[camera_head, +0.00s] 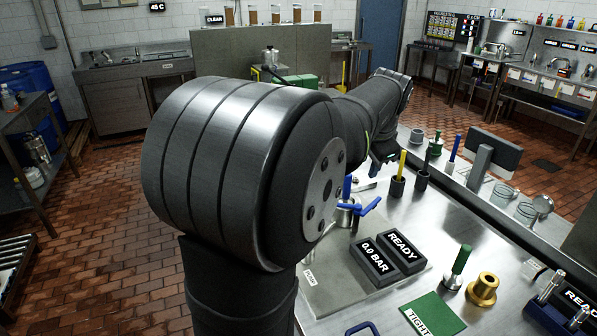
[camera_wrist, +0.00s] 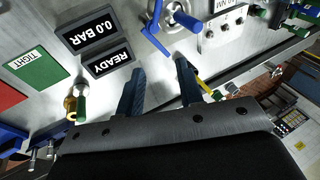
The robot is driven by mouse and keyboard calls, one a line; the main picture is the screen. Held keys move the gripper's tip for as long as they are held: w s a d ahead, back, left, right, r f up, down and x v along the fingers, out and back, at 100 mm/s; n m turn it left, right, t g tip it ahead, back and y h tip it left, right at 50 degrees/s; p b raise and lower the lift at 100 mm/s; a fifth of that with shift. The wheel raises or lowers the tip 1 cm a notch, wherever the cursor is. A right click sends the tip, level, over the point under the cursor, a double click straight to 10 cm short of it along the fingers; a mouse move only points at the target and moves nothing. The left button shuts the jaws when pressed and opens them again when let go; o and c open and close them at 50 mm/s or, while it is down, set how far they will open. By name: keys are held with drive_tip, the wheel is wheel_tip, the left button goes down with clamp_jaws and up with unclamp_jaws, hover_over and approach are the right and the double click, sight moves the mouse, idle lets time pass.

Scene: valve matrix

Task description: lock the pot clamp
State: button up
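A bright blue clamp lever (camera_head: 367,206) sits beside a small steel pot-like fitting (camera_head: 345,214) on the steel table in the head view, partly hidden by my arm. In the wrist view the blue lever (camera_wrist: 152,30) shows at the top, next to a round steel part with another blue handle (camera_wrist: 186,19). My gripper (camera_wrist: 160,67) is open, its two dark blue fingers apart with nothing between them. The lever lies beyond the fingertips in that view, apparently apart from them. My arm hides most of the gripper in the head view.
Black READY (camera_head: 403,248) and 0.0 BAR (camera_head: 374,262) blocks stand near the lever. A green TIGHT plate (camera_head: 433,316), a brass fitting (camera_head: 483,289) and a green-handled tool (camera_head: 460,264) lie nearer. Upright yellow-handled (camera_head: 401,165) and blue-handled tools (camera_head: 453,150) stand behind.

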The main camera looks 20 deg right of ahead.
drive_tip(key=shift+w+f+n, duration=0.2)
drive_tip(key=shift+w+n, duration=0.25)
drive_tip(key=shift+n, duration=0.05)
drive_tip(key=c, duration=0.3)
drive_tip(key=w+f+n, duration=0.1)
drive_tip(key=w+n, duration=0.2)
drive_tip(key=w+a+f+n, duration=0.1)
drive_tip(key=w+n, duration=0.1)
drive_tip(key=n, duration=0.2)
drive_tip(key=w+f+n, duration=0.2)
drive_tip(key=w+n, duration=0.1)
drive_tip(key=shift+w+a+n+g, duration=0.3)
drive_tip(key=shift+a, duration=0.1)
clamp_jaws()
drive_tip(key=shift+w+a+f+n, duration=0.15)
drive_tip(key=shift+w+f+n, duration=0.1)
drive_tip(key=shift+w+n, duration=0.35)
drive_tip(key=shift+s, duration=0.2)
